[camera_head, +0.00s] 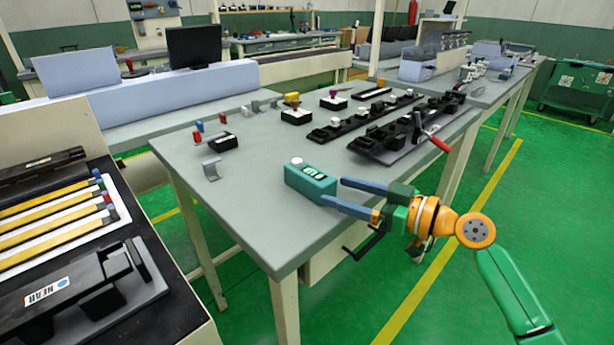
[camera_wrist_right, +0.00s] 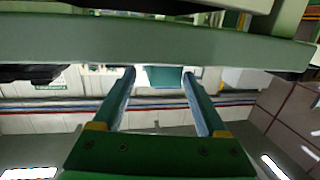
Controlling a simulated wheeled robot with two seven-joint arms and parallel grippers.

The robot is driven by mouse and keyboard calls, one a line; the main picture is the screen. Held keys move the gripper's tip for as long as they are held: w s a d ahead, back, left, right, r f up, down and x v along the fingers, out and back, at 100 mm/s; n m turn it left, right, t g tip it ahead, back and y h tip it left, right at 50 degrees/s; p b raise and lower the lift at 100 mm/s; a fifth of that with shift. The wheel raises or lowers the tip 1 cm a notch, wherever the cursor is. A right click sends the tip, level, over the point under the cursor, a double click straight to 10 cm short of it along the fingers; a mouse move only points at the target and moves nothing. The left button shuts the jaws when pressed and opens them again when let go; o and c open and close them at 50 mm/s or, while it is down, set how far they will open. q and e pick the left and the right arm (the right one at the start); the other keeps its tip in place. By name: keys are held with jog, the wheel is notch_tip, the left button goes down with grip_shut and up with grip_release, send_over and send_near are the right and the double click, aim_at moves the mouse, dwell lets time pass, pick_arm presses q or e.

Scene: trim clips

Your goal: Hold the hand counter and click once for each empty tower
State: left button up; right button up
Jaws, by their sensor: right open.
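The hand counter is a teal box (camera_head: 311,183) with a white button on top and a small display on its side. It sits near the front edge of the grey table. My right gripper (camera_head: 333,191) is open, its two blue fingers level with the counter's right end. In the right wrist view a teal block (camera_wrist_right: 164,76) shows between the fingertips, with gaps at the sides. My left gripper is not in view.
A grey bracket (camera_head: 211,170) stands to the left. A tray with yellow strips (camera_head: 55,225) is at far left. The table's front left is clear.

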aim_at(315, 185)
jog(key=b+x, duration=0.1)
jog(key=x, duration=0.5)
jog(key=shift+f+b, duration=0.2)
jog(key=shift+b, duration=0.2)
jog(key=shift+w+a+r, duration=0.1)
jog(key=shift+w+a, duration=0.15)
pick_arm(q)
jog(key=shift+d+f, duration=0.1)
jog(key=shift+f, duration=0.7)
pick_arm(e)
jog(key=c, duration=0.8)
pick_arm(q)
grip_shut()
